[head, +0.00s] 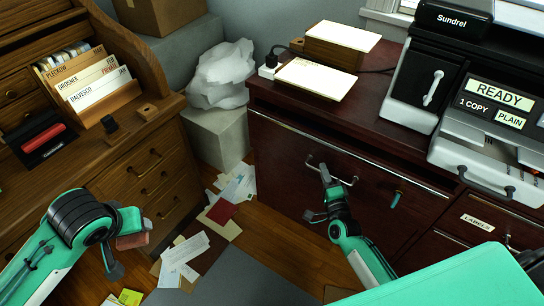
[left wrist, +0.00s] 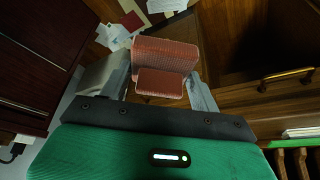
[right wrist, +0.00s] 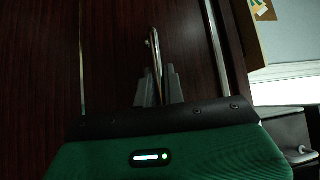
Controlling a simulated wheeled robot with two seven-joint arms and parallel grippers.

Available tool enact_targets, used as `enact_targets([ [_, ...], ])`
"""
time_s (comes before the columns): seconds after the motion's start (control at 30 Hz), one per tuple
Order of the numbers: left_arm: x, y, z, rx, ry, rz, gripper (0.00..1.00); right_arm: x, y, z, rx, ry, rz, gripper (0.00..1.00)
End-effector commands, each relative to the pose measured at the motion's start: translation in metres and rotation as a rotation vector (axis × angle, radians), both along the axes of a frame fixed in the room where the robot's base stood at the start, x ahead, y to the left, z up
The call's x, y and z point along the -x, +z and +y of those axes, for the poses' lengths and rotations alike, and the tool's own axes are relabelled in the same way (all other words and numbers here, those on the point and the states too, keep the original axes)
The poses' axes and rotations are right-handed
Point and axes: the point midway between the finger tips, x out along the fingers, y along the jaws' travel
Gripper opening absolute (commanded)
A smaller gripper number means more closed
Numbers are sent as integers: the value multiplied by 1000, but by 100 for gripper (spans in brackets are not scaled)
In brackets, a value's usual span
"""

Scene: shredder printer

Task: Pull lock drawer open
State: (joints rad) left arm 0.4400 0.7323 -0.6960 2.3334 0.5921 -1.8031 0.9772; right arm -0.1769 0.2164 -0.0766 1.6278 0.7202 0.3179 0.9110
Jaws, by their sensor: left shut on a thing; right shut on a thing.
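The lock drawer (head: 350,203) is a dark red wooden front in the cabinet on the right, with a metal bar handle (head: 316,160) and a small teal-tagged piece (head: 396,198) at its right side. The front looks about flush with the cabinet. My right gripper (head: 326,176) is shut on the handle; in the right wrist view the bar (right wrist: 155,55) runs between its fingers (right wrist: 158,88). My left gripper (head: 128,245) is away over the floor at the left, shut on a reddish ribbed block (left wrist: 165,58).
A wooden roll-top desk (head: 135,150) with drawers stands at the left. Papers (head: 185,255) litter the floor between desk and cabinet. A printer (head: 490,130) stands on the cabinet top. A labelled drawer (head: 478,220) is right of the lock drawer.

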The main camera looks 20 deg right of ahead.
Motion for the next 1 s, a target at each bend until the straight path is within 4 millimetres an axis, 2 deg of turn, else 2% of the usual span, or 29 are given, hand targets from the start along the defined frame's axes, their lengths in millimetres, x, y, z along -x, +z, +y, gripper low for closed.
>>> enact_targets([
  [0.03, 0, 9, 0, 0, 0, 0, 41, 10, 2, 11, -4, 2, 5, 0],
  [0.2, 0, 23, 0, 0, 0, 0, 41, 40, 2, 47, -3, 3, 6, 0],
  [0.6, 0, 43, 0, 0, 0, 0, 41, 112, 0, 131, -3, 2, 6, 0],
  [0.8, 0, 47, 0, 0, 0, 0, 41, 143, 0, 167, -2, 1, 5, 0],
  [1.0, 0, 50, 0, 0, 0, 0, 41, 165, -1, 193, -1, 1, 4, 0],
])
